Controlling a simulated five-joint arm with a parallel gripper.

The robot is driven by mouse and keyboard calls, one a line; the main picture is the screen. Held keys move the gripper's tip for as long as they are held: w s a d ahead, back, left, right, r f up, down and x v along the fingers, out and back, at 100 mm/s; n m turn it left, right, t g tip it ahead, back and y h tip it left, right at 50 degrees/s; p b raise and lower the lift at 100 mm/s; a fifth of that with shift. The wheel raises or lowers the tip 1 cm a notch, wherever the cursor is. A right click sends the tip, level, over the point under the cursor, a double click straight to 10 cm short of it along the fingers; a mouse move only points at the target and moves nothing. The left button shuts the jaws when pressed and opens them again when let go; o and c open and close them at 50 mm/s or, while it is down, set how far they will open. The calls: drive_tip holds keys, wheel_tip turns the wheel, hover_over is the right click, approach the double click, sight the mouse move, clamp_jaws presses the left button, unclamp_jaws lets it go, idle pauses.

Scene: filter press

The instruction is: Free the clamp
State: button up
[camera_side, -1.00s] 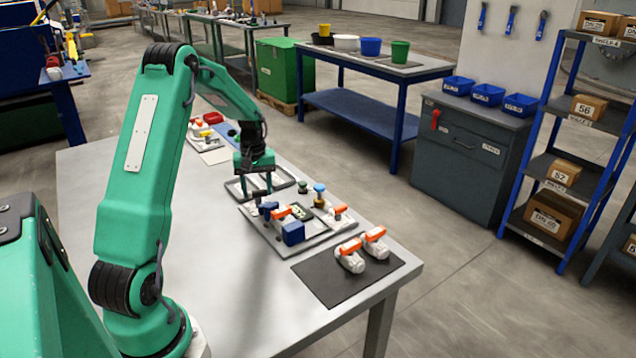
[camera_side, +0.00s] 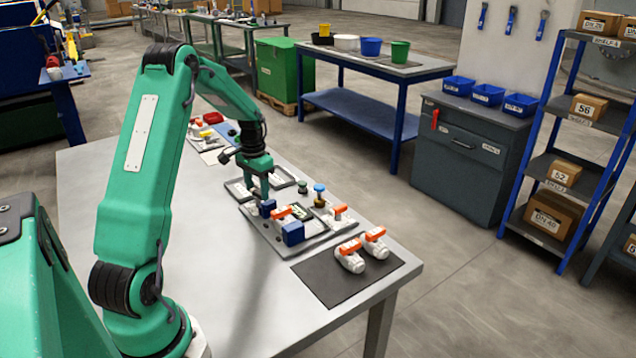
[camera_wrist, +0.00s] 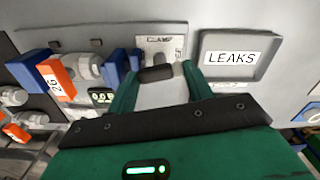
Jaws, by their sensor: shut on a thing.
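The clamp shows in the wrist view as a dark handle (camera_wrist: 157,73) lying across a pale metal plate (camera_wrist: 160,45) whose label reads CLAMP. My gripper (camera_wrist: 161,72) has one green finger at each end of the dark handle and is shut on it. The clamp is mostly hidden there by the fingers. I cannot tell whether its lever is raised or flat.
A tray labelled LEAKS (camera_wrist: 231,58) lies just right of the clamp in the wrist view. Blue blocks and an orange-handled valve (camera_wrist: 62,75) stand to its left. Two orange-handled valves (camera_side: 350,256) sit on a dark mat (camera_side: 330,285). The left tabletop is clear.

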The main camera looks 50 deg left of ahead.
drive_tip(key=shift+r+m, duration=0.1)
drive_tip(key=shift+m, duration=1.2)
